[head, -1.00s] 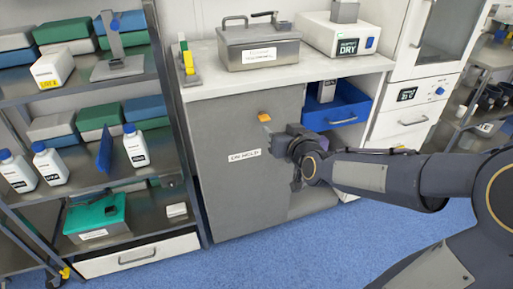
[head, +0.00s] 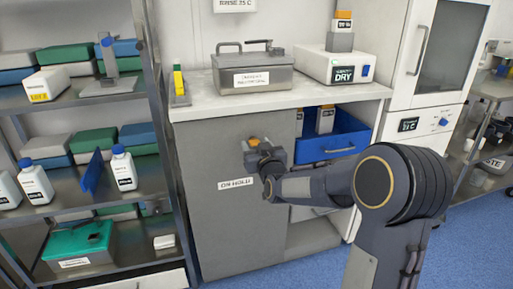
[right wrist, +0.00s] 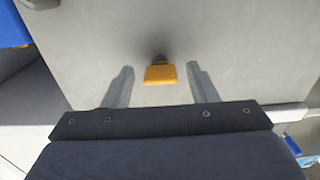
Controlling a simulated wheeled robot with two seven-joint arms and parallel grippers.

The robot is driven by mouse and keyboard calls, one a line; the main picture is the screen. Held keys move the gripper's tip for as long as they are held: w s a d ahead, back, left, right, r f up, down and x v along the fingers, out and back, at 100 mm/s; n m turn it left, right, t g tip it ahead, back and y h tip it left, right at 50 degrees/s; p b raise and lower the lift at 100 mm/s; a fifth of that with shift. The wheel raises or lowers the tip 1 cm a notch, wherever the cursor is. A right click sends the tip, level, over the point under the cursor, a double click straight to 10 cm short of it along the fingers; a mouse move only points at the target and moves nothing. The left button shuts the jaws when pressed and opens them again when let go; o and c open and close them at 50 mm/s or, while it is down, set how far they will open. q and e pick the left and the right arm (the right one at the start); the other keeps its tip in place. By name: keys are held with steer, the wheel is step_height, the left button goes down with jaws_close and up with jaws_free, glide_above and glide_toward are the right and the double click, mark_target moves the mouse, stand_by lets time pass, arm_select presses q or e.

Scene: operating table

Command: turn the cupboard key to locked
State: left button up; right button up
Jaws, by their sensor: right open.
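The orange key (head: 253,142) sticks out of the upper part of the grey cupboard door (head: 212,225). In the right wrist view the key's orange grip (right wrist: 160,74) shows as a wide, flat block on a dark stem, between and just beyond the two fingers. My right gripper (head: 256,148) is open at the key, with one finger (right wrist: 119,88) to each side and a gap on both sides. In the head view the gripper partly covers the key. My left gripper is in neither view.
A blue drawer (head: 330,146) stands pulled out to the right of the door, close to my right arm. A label (head: 237,183) sits on the door below the key. A metal box (head: 252,72) and a white device (head: 333,65) stand on the countertop. A loaded shelf rack (head: 105,93) is at left.

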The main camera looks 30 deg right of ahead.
steer(key=shift+c, duration=0.2)
steer(key=c, duration=0.9)
steer(key=shift+c, duration=0.2)
steer(key=shift+n, duration=0.3)
steer(key=n, duration=0.3)
steer(key=shift+n, duration=0.3)
steer(key=n, duration=0.4)
steer(key=shift+a+n, duration=0.1)
steer(key=shift+n, duration=0.2)
steer(key=n+p, duration=0.1)
steer(key=n, duration=0.3)
steer(key=n+p, duration=0.1)
steer(key=n, duration=0.4)
steer(key=shift+n, duration=0.3)
